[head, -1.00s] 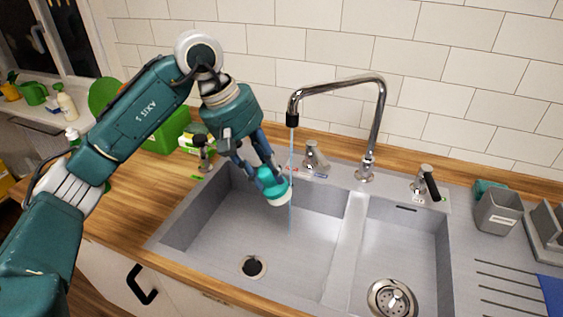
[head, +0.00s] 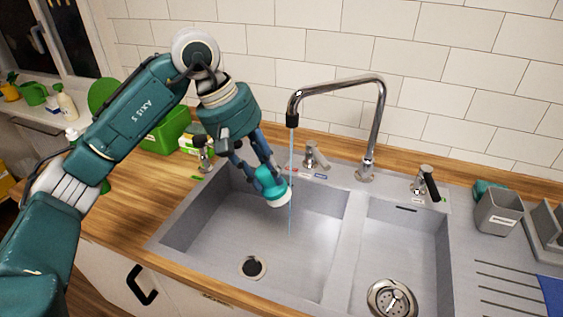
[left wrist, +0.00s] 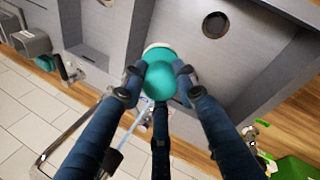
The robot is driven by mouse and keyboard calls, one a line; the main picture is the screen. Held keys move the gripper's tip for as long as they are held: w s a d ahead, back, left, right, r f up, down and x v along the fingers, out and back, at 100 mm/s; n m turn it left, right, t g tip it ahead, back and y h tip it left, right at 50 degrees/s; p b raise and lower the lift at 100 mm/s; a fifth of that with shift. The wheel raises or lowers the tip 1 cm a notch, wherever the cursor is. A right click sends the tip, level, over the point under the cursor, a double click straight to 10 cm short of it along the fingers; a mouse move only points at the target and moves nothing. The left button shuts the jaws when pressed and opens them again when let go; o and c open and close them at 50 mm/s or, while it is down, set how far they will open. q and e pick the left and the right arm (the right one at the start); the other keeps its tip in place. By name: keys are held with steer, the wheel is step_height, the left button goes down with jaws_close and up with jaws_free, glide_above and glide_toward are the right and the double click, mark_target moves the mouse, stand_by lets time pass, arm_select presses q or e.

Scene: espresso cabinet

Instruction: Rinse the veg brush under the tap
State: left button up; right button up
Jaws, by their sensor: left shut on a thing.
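The veg brush (head: 276,198), teal with a pale bristle end, is held over the left sink basin, bristles down. My left gripper (head: 262,181) is shut on it. In the left wrist view the brush's round teal top (left wrist: 160,80) sits between the fingers of my gripper (left wrist: 159,76). The chrome tap (head: 372,130) arches over the basin, and a thin water stream (head: 291,165) falls from its spout. The stream passes at the right edge of the brush; I cannot tell if it touches the bristles. My right gripper is not in view.
The left basin (head: 318,235) is otherwise empty, with a drain (head: 252,267). A smaller right basin (head: 412,250) adjoins it. The tap's lever (head: 314,155) and a black-handled fitting (head: 427,183) stand on the rear rim. A grey caddy (head: 498,212) stands right; a green box (head: 168,130) stands left.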

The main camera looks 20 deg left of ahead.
arm_select(q)
steer(key=shift+s+d+r+p, duration=0.1)
steer(key=shift+s+r+p, duration=0.05)
steer(key=shift+s+r, duration=0.8)
steer(key=shift+s+d+r+p, duration=0.15)
steer(key=shift+s+r, duration=0.6)
steer(key=shift+s, duration=0.4)
